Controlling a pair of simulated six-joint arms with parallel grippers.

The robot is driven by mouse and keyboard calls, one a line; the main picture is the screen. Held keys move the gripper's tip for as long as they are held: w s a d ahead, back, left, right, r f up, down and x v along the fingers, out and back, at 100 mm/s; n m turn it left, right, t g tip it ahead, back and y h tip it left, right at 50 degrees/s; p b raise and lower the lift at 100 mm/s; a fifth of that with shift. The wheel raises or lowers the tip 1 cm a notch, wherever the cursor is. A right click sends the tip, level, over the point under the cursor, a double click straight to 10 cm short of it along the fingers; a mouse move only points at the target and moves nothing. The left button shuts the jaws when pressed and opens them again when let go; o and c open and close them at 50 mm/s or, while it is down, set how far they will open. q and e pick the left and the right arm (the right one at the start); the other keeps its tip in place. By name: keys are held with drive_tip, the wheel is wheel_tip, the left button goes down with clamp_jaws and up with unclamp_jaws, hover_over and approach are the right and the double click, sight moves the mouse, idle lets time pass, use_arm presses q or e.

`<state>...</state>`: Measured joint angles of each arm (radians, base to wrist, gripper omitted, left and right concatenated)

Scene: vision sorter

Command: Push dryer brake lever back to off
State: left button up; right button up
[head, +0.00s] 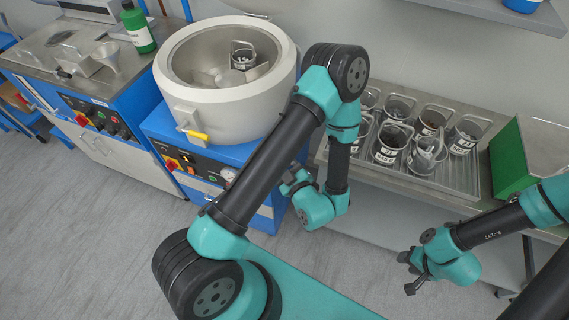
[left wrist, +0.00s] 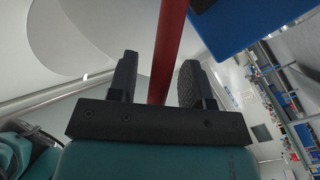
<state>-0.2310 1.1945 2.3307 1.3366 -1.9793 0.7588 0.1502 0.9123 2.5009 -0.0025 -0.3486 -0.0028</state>
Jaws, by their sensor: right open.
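The dryer is a pale round tub (head: 226,80) on a blue base (head: 205,150), with a yellow latch (head: 197,135) at its front. A red bar (left wrist: 168,45), probably the brake lever, runs between my left gripper's fingers in the left wrist view. My left gripper (left wrist: 157,80) is open around it; the bar is clear of the left finger, and contact with the right one is unclear. In the head view my left gripper (head: 290,178) is beside the dryer base, partly behind my arm, and the bar is hidden. My right gripper (head: 408,272) is open and empty at lower right.
A steel rack (head: 365,176) with several labelled baskets stands right of the dryer, with a green bin (head: 507,158) at its end. A steel-topped blue unit (head: 85,75) with a green bottle (head: 138,28) is on the left. Grey floor (head: 70,220) is clear in front.

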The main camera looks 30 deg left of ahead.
use_arm(q)
clamp_jaws()
